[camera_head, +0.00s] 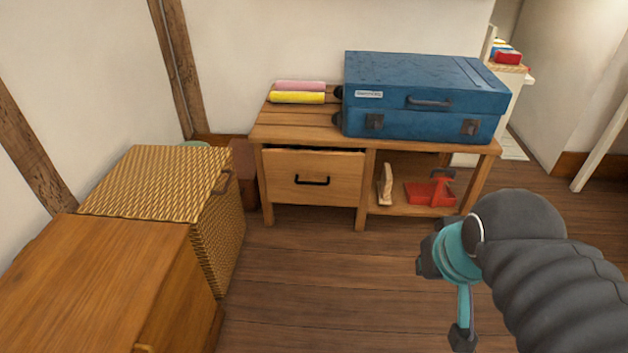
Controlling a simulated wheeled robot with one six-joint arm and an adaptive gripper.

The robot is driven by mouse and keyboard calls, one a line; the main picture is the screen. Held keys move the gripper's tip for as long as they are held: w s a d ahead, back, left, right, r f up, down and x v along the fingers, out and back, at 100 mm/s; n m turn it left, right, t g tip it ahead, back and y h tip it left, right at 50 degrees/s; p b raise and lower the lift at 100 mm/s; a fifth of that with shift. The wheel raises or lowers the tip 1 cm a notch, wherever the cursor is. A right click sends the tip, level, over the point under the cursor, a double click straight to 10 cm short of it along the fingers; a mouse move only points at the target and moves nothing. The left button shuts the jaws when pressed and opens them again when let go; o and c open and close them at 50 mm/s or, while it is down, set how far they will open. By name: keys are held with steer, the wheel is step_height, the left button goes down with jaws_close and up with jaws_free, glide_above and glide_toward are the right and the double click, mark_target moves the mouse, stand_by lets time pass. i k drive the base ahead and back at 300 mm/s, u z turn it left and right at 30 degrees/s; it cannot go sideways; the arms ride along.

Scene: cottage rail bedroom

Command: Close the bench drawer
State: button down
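The wooden bench (300,122) stands against the back wall. Its drawer (285,178) is at the left, with a dark bar handle (312,181) on the front. A dark gap shows along the drawer's top edge, and the front appears to stand slightly out from the bench. My gripper (445,290), dark and teal, is in the lower right, in front of the bench and right of the drawer. It appears apart from the drawer, with nothing visible held.
A blue case (425,95) and pink and yellow rolls (298,92) lie on the bench. A red item (430,192) sits on the open shelf. A wicker basket (160,185) and wooden chest (95,285) stand at left. The floor (310,280) before the drawer is clear.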

mark_target(327, 178)
steer(key=z, duration=0.65)
steer(key=i, duration=1.45)
steer(key=u, duration=0.7)
